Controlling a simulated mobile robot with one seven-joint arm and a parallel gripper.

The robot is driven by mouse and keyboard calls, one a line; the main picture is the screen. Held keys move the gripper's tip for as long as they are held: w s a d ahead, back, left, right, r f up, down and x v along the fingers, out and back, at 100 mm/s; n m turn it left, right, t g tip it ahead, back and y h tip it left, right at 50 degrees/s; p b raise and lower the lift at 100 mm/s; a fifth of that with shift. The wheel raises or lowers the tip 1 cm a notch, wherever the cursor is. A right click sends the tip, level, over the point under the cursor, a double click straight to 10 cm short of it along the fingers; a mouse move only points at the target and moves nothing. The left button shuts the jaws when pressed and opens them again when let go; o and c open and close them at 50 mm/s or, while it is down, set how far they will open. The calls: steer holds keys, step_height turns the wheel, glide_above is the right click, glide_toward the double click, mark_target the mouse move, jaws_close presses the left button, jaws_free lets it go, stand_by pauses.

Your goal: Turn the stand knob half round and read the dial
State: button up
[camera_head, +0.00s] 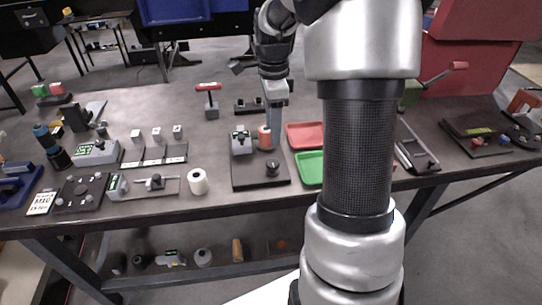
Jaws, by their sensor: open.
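A black stand base (250,186) sits near the front edge of the table, in the middle. It bears a small grey box (241,143) with a dark face, which may be the dial; its reading is too small to tell. A round black knob (272,168) stands at the front right of the base. A salmon-coloured cylinder (264,138) stands behind the knob. My gripper (274,140) points down just beside this cylinder, behind the knob and apart from it. It is open; the gap between its fingers is hard to see, and whether it touches the cylinder cannot be told.
Red (304,134) and green (309,168) trays lie right of the stand, partly behind my arm. A white roll (197,181) and a plate with a small slide (152,185) lie to the left. A red-topped post (209,100) stands behind. My arm hides the table's right-centre.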

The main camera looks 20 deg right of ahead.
mark_target(273, 162)
step_height(273, 162, down, 12)
steer(key=shift+r, duration=0.25)
steer(key=c, duration=1)
steer(key=shift+c, duration=0.2)
